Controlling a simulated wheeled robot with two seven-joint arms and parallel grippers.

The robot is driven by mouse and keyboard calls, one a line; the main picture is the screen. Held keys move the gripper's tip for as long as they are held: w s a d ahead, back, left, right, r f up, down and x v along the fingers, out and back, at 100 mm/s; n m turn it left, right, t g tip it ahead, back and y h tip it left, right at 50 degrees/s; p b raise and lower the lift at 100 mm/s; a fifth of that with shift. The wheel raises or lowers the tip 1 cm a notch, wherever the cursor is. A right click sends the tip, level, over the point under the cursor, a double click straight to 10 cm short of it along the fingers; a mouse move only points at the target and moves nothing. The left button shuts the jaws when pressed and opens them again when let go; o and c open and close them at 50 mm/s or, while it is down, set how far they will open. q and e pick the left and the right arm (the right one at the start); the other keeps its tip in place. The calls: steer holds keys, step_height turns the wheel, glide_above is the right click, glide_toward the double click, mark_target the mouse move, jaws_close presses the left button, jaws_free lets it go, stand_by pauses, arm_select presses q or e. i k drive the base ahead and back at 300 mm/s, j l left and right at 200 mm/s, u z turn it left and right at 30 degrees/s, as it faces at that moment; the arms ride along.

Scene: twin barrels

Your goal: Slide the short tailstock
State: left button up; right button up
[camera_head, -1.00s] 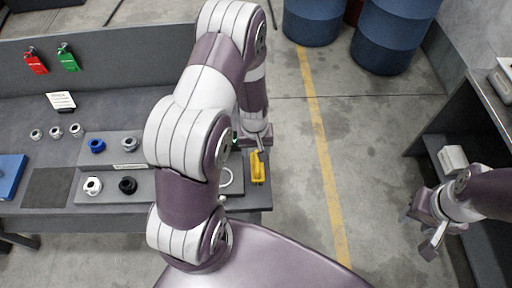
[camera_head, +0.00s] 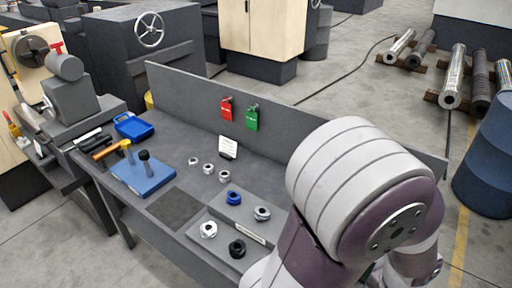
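A grey block with a short cylinder on top, which looks like a tailstock (camera_head: 70,100), stands on the lathe at the far left. A dark round chuck (camera_head: 31,51) is behind it to the left, with a gap between. I cannot tell whether this is the short tailstock. My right gripper is not in view.
The grey bench (camera_head: 176,208) lies between my arm and the lathe. It holds a blue block (camera_head: 144,179), a blue tray (camera_head: 133,126), and several rings and collars. Red (camera_head: 226,109) and green (camera_head: 252,118) tags hang on its back panel. Floor at the lower left is clear.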

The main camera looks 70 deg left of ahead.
mark_target(78, 108)
steer(key=u, duration=3.7)
